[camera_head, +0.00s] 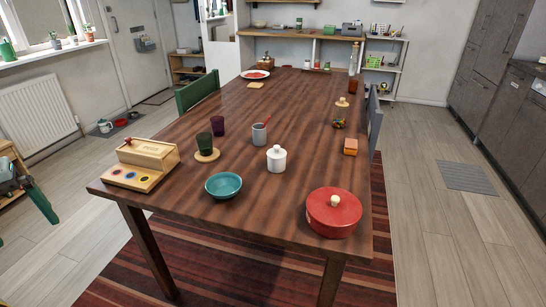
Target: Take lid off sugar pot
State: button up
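A small white lidded pot (276,163), which looks like the sugar pot, stands upright on the wooden table (240,185). Its white lid (276,151) sits on top and has a small round knob. A larger round red pot (333,216) stands near the table's front right corner, with its lid on and a pale knob on top.
A teal bowl (223,186) is in front and left of the white pot. A grey mug (259,135) is just behind it. Bare tabletop lies right of the pot.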

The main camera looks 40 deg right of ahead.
aim_at(276, 152)
jog(key=i+l+z, duration=0.2)
jog(key=z, duration=0.15)
jog(key=i+l+z, duration=0.2)
jog(key=l+z, duration=0.15)
